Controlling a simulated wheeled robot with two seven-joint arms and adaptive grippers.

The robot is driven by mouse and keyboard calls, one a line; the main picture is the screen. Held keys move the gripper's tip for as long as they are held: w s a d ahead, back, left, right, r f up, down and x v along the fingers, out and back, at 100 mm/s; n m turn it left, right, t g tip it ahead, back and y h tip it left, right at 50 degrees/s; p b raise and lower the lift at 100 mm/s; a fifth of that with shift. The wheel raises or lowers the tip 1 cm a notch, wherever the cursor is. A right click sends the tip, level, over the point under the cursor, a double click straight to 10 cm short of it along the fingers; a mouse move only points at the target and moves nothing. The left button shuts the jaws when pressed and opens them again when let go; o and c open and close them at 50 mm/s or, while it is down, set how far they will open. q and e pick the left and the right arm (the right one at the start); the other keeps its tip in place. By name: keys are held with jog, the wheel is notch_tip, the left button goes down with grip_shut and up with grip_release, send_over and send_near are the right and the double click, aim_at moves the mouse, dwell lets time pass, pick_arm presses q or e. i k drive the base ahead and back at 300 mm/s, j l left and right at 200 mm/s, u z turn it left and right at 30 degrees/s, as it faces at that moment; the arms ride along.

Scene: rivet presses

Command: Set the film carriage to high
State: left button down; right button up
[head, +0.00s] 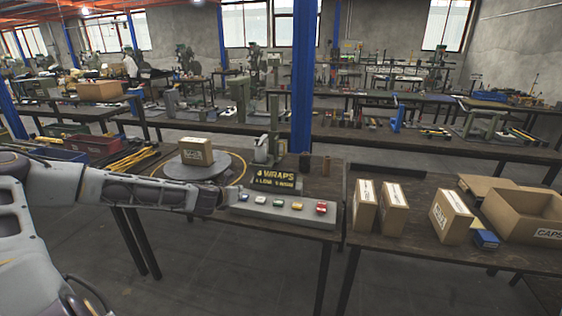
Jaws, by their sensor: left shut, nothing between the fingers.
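A grey control panel (285,212) lies along the table's front edge. It carries a row of coloured buttons: blue, white, green (277,202), yellow (299,206) and a larger red one (321,208). A dark sign (275,178) with yellow lettering about wraps, low and high stands behind it. A pale post with a white roll-like part (262,150), seemingly the film carriage, stands behind the sign. A carton (195,152) sits on a round grey turntable (195,166). My left gripper (230,197) is shut and empty at the panel's left end, beside the blue button. Contact cannot be told. My right gripper is out of view.
On the right table stand several upright cartons (393,209), a blue box (485,239) and an open cardboard box (524,212). A red bin (91,147) is at the left. A blue column (302,80) rises behind the tables.

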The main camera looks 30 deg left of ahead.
aim_at(273, 136)
jog(key=i+j, duration=0.25)
jog(key=i, duration=0.3)
jog(key=i+j, duration=0.2)
jog(key=i, duration=0.3)
